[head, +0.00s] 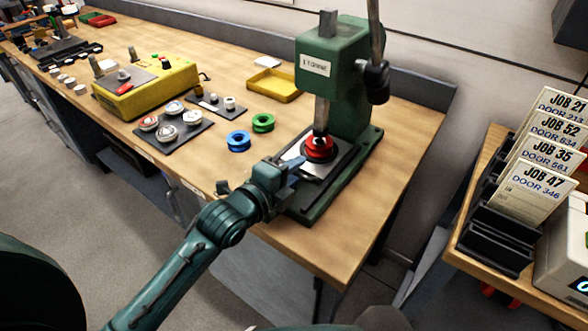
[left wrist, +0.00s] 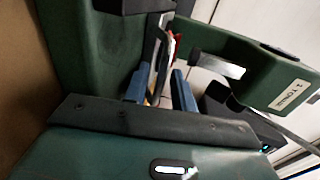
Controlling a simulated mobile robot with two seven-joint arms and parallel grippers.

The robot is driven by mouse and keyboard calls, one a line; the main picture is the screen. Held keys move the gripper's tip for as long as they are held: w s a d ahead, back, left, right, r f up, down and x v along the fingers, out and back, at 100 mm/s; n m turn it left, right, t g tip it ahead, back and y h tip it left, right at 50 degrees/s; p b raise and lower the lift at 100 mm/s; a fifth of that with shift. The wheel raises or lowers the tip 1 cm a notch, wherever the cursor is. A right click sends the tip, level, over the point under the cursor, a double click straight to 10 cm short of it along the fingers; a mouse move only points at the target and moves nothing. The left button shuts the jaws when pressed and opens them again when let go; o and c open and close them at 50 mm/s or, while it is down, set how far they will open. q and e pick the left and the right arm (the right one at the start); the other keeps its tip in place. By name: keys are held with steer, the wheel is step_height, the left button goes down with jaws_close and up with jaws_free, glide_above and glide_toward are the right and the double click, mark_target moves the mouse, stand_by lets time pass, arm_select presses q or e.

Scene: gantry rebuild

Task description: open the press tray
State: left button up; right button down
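The green press (head: 335,75) stands at the right end of the wooden bench. Its tray (head: 328,165), a pale metal plate, lies on the green base under the ram, with a red round part (head: 319,148) on it. My left gripper (head: 296,168) is at the tray's near left edge. In the left wrist view its two blue fingers (left wrist: 160,88) stand apart, with a thin grey edge between them. I cannot tell whether either finger touches it. The press also shows in the left wrist view (left wrist: 235,65). My right gripper is not in view.
Blue (head: 239,141) and green (head: 263,123) rings lie left of the press, before a yellow tray (head: 273,86). A dark plate with round parts (head: 176,138) and a yellow control box (head: 147,88) are farther left. A job-card rack (head: 500,235) stands at right. The bench front-right corner is clear.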

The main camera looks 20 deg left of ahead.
arm_select(q)
steer(key=shift+w+d, duration=0.1)
steer(key=shift+w, duration=0.05)
steer(key=shift+c, duration=0.3)
jaws_close()
